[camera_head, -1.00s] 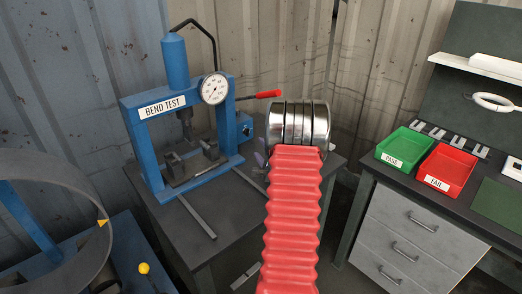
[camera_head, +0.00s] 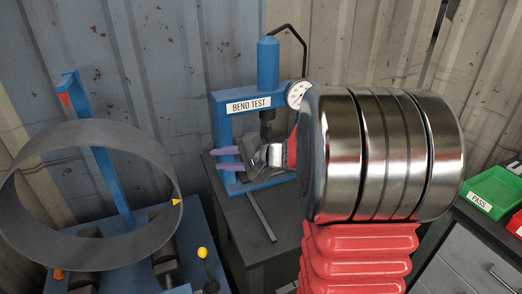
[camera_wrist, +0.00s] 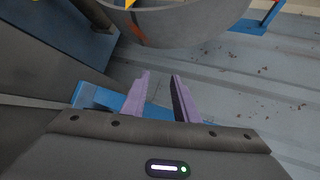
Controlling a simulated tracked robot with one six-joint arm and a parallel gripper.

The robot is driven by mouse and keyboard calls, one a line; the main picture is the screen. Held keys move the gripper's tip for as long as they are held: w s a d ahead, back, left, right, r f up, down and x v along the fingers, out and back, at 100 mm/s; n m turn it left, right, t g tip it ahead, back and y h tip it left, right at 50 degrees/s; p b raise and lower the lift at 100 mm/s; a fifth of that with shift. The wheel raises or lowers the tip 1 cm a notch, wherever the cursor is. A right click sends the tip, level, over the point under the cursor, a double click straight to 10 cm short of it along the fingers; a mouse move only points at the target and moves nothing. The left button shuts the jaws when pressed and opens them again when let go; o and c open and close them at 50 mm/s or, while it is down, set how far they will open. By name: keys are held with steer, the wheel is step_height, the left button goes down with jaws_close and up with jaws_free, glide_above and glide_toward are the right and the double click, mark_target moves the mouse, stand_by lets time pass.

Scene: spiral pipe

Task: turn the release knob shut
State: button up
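The blue bend-test press (camera_head: 220,125) stands on a dark table, with its gauge (camera_head: 298,94) partly covered by my arm. I cannot make out a release knob in these frames; the press's right side is hidden behind my arm. My gripper (camera_head: 212,160) has two purple fingers pointing left, in front of the press's lower part in the head view. In the wrist view the fingers (camera_wrist: 160,85) are apart with nothing between them.
A large grey ring (camera_head: 60,262) with a yellow pointer stands on a blue machine at left, beside a yellow-topped lever (camera_head: 202,253). The ring also crosses the top of the wrist view (camera_wrist: 190,25). A green tray (camera_head: 497,190) sits at right. A grey bar (camera_head: 261,215) lies on the press table.

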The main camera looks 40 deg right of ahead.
steer(key=s+a+n+g, duration=0.65)
steer(key=s+a, duration=0.55)
steer(key=a, duration=0.4)
steer(key=s+n+h, duration=0.5)
steer(key=s+n, duration=0.2)
steer(key=s, duration=0.8)
steer(key=shift+s+r+h, duration=0.15)
steer(key=shift+r+h, duration=0.15)
steer(key=shift+r, duration=0.05)
